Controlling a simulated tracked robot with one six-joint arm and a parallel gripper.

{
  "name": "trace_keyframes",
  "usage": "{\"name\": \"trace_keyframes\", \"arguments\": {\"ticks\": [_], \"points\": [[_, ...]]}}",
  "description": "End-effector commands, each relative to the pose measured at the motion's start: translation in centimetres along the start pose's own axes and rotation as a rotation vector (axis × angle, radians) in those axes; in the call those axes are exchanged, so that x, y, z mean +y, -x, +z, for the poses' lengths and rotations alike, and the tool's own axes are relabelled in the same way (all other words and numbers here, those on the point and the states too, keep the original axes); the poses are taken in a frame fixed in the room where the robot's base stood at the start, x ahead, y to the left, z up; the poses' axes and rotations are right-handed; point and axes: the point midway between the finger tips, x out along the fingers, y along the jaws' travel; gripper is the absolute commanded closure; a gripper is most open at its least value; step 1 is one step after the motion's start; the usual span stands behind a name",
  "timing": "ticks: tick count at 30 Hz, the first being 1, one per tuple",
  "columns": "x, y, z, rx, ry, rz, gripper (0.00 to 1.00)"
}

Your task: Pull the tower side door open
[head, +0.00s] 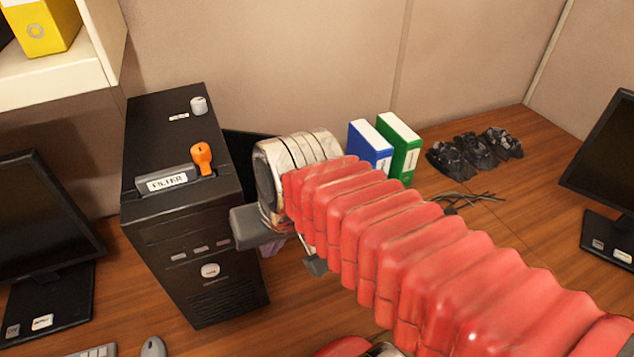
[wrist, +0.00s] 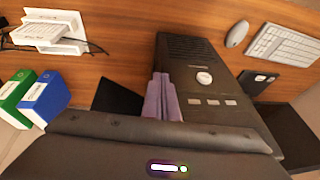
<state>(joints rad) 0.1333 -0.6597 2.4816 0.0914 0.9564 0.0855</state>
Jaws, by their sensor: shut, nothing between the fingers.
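The black tower (head: 165,215) stands on the desk, with an orange latch (head: 202,157) upright on its top by a FILTER label. A dark panel, seemingly the side door (head: 250,146), juts out from the tower's right side toward the back, partly hidden by my arm. In the wrist view the dark panel (wrist: 116,98) shows left of my fingers, and the tower front (wrist: 200,78) lies to their right. My gripper (wrist: 161,82) is shut and empty, with its purple fingers beside the tower. In the head view my wrist hides most of them.
Blue (head: 370,146) and green (head: 399,147) binders stand behind my arm. Dark crumpled items (head: 475,152) and cables (head: 465,199) lie farther right. A monitor (head: 42,222) stands left of the tower, and another monitor (head: 605,165) at far right. A mouse (head: 153,346) lies in front.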

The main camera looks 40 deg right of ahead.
Motion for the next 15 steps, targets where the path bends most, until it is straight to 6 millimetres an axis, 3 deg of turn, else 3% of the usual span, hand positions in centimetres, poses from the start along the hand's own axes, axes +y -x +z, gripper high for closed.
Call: {"name": "trace_keyframes", "arguments": {"ticks": [15], "points": [[4.9, -5.0, 2.0, -0.434, -1.049, -0.024, 1.00]]}}
